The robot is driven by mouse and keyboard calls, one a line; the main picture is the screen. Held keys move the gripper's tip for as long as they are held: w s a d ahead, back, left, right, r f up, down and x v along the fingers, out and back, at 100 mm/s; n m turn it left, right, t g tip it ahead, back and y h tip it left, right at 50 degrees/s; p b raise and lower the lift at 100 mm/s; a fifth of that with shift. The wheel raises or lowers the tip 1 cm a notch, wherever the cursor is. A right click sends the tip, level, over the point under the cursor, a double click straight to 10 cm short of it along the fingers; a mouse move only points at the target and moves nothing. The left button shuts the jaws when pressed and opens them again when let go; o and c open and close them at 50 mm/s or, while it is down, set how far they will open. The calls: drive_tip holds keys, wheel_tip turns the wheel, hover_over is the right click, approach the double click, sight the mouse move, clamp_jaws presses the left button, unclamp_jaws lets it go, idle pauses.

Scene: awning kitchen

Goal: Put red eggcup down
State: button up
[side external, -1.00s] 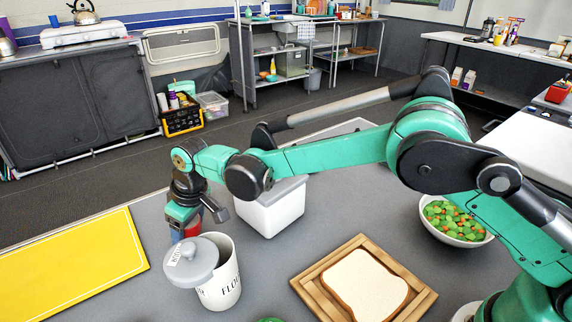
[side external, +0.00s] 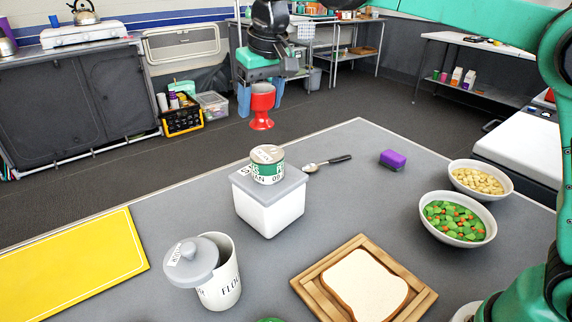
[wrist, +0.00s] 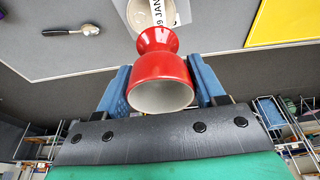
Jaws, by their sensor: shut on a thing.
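The red eggcup (side external: 262,104) hangs in the air, upright in the side view, above and behind the white box with the tin. My gripper (side external: 260,92) is shut on its upper part. In the wrist view the eggcup (wrist: 160,74) sits between the two blue fingers of my gripper (wrist: 160,88), with its pale hollow bowl facing the camera. The grey table (side external: 330,215) is below, and nothing else touches the eggcup in the side view.
A green-and-white tin (side external: 267,168) stands on the lidded white box (side external: 270,212). A spoon (side external: 325,163), a purple sponge (side external: 392,160), two bowls, a bread board (side external: 425,295), a flour canister (side external: 222,285) and a yellow board (side external: 70,265) are around.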

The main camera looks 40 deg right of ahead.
drive_tip(key=s+d+m+h, duration=0.1)
drive_tip(key=s+d+m, duration=0.35)
drive_tip(key=d, duration=0.75)
drive_tip(key=s+d+m+h, duration=0.1)
drive_tip(key=s+d+m, duration=0.4)
drive_tip(key=d, duration=0.7)
drive_tip(key=shift+n+g, duration=0.25)
drive_tip(key=shift+g, duration=0.05)
drive_tip(key=f, duration=1)
drive_tip(key=s+f, duration=0.1)
drive_tip(key=f, duration=0.5)
drive_tip(key=shift+d, duration=0.25)
drive_tip(key=shift+f, duration=2.1)
drive_tip(key=shift+f, duration=0.2)
drive_tip(key=o, duration=1.3)
drive_tip(key=shift+r, duration=0.1)
